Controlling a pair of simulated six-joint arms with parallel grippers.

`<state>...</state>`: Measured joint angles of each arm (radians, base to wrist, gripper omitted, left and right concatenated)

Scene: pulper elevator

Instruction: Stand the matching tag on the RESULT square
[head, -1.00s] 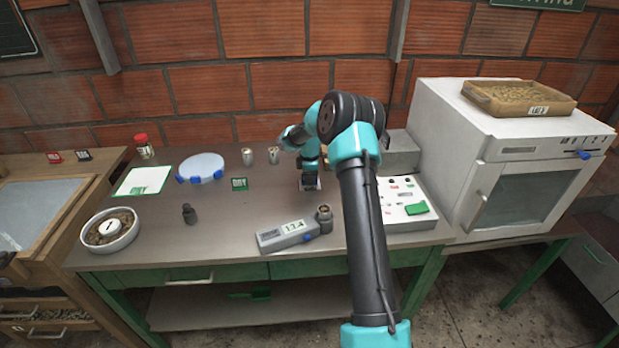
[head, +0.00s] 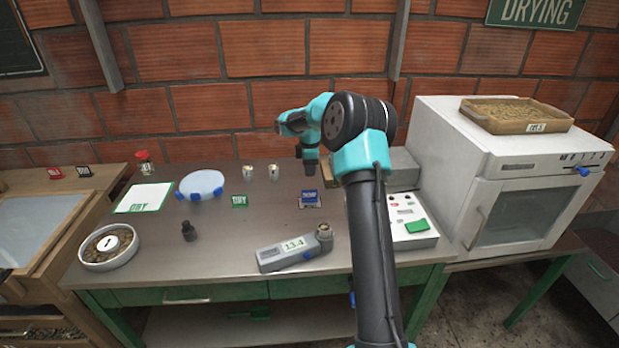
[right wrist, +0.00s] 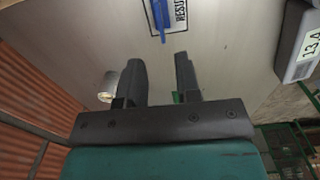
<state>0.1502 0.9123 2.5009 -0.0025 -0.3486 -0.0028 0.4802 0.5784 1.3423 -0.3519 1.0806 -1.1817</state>
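A blue tag (head: 308,195) stands upright on the white, dark-bordered RESULT square (head: 311,206) near the middle of the bench. The right wrist view shows the tag edge-on (right wrist: 160,18) on the RESULT square (right wrist: 181,12). My right gripper (head: 310,172) is above and behind the tag, apart from it. In the right wrist view its fingers (right wrist: 157,65) are spread with nothing between them. A green tag (head: 239,201) stands to the left. The meter (head: 283,254) reads 13.4. My left gripper is out of view.
Red (head: 55,173) and black (head: 84,171) tags stand on the wooden table at left. Two small metal cups (head: 273,172), a dark weight-like item (head: 188,231) and a bowl of beans (head: 83,255) are on the bench. A control panel (head: 420,240) and white oven (head: 520,190) stand at right.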

